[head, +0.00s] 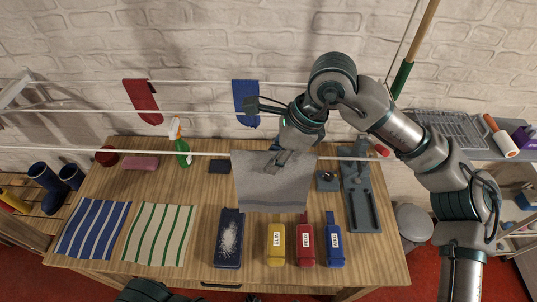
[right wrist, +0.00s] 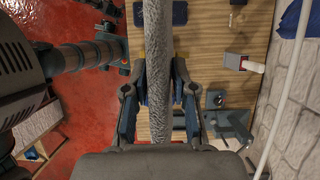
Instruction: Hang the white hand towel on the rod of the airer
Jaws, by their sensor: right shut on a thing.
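The white hand towel (head: 272,190) looks light grey and hangs spread out above the middle of the table. My right gripper (head: 280,160) is shut on its upper part. In the right wrist view the towel (right wrist: 157,60) shows edge-on as a fuzzy strip between the fingers (right wrist: 158,98). The front rod of the airer (head: 190,153) runs level with the towel's top edge and passes out of sight at it. I cannot tell whether the towel lies over this rod or only in front of it. My left gripper is not in view.
Further rods hold a red cloth (head: 143,103) and a blue cloth (head: 246,100) at the back. A green spray bottle (head: 183,152) stands behind.

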